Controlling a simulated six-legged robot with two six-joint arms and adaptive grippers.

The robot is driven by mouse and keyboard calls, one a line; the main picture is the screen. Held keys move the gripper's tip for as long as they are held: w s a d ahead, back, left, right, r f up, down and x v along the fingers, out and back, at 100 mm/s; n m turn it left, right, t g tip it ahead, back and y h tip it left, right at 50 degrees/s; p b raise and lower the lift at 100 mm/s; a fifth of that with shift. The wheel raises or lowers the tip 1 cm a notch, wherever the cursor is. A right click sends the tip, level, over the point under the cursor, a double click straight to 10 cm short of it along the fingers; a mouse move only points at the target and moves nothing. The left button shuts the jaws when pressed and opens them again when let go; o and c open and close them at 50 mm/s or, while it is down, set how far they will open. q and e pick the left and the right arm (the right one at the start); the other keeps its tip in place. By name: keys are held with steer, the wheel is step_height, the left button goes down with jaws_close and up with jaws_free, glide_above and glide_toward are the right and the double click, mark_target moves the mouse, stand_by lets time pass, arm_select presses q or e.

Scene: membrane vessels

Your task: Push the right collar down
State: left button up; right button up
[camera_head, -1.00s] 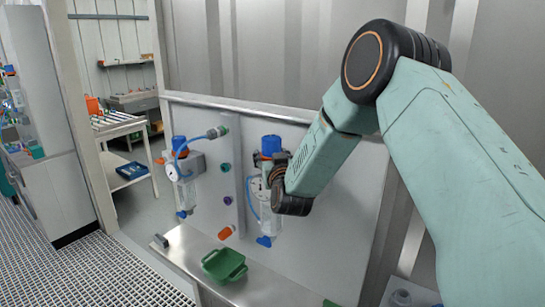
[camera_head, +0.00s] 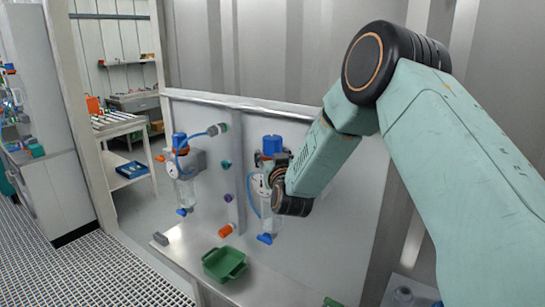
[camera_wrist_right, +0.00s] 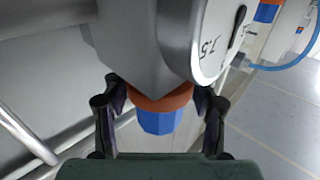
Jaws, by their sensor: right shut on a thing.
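The right vessel (camera_head: 266,225) is mounted on the upright panel, with a blue knob (camera_head: 272,145) on top and a round gauge on its metal head. In the right wrist view, the orange-brown collar (camera_wrist_right: 158,100) rings the joint between the grey head (camera_wrist_right: 150,45) and the blue knob (camera_wrist_right: 160,122). My right gripper (camera_wrist_right: 160,108) has one dark finger on each side of the collar and is shut on it. In the head view, my right wrist partly hides the vessel and the collar is not clear. My left gripper is not in view.
A similar left vessel (camera_head: 186,190) with a gauge and blue hose hangs on the same panel (camera_head: 330,150). Coloured fittings sit on a strip between the vessels. A green tray (camera_head: 225,264) rests on the ledge below. A table (camera_head: 128,124) stands beyond the doorway at left.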

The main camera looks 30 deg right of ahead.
steer(key=o, duration=1.4)
steer(key=shift+f+y, duration=0.3)
steer(key=shift+f, duration=0.1)
steer(key=o, duration=0.3)
steer(key=shift+r, duration=0.1)
steer(key=shift+r, duration=0.1)
steer(key=v, duration=1.2)
steer(key=shift+w+a, duration=0.1)
steer(key=x, duration=1)
steer(key=shift+w+d, duration=0.2)
steer(key=shift+w, duration=0.1)
steer(key=shift+w+d, duration=0.3)
steer(key=shift+w, duration=0.3)
